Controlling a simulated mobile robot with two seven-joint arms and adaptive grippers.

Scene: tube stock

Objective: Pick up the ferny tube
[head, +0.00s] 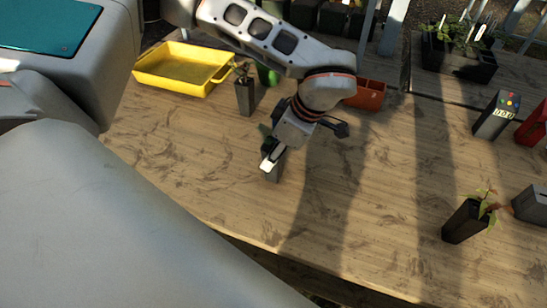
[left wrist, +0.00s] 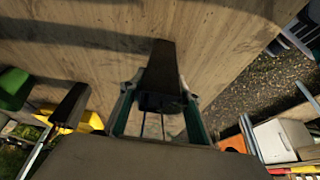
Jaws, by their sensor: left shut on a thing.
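My left gripper (head: 273,158) is shut on a dark square tube (head: 272,174) near the middle of the wooden bench. In the left wrist view the tube (left wrist: 161,65) lies between the two fingers of the gripper (left wrist: 160,88). Its plant is mostly hidden by the gripper, so I cannot tell whether it is ferny; a little green shows beside the wrist. Whether the tube's base touches the bench is unclear. Another dark tube (head: 245,98) with a small dark plant stands behind it. A third tube (head: 463,222) with reddish-green leaves stands tilted-looking at the right. My right gripper is not in view.
A yellow tray (head: 180,88) lies at the back left and a terracotta-coloured container (head: 369,94) behind my wrist. A dark device with a display (head: 496,115) and a grey block (head: 532,204) are at the right. A black planter (head: 459,68) stands behind. The front middle bench is clear.

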